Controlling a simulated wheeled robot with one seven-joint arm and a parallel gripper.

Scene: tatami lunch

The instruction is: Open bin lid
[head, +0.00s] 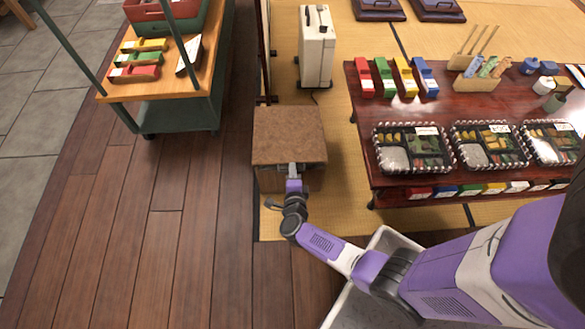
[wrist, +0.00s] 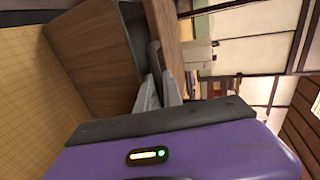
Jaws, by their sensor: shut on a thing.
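The bin (head: 291,181) is a brown wooden box standing on the tatami edge, with a flat brown lid (head: 288,133) on top. My gripper (head: 293,172) is at the middle of the lid's front edge. In the wrist view the bin's wooden body (wrist: 95,50) is at the left and the lid's edge (wrist: 165,30) is beside it, with a dark band between them. My gripper's grey fingers (wrist: 160,90) are shut on a dark handle at the lid's edge (wrist: 154,58). I cannot tell how far the lid is raised. The bin's inside is hidden.
A low dark red table (head: 415,185) with lunch trays (head: 412,150) and coloured boxes stands at the right. A white case (head: 316,50) stands behind the bin. A wood-topped cart (head: 150,88) is at the upper left. The plank floor (head: 180,230) left of the bin is clear.

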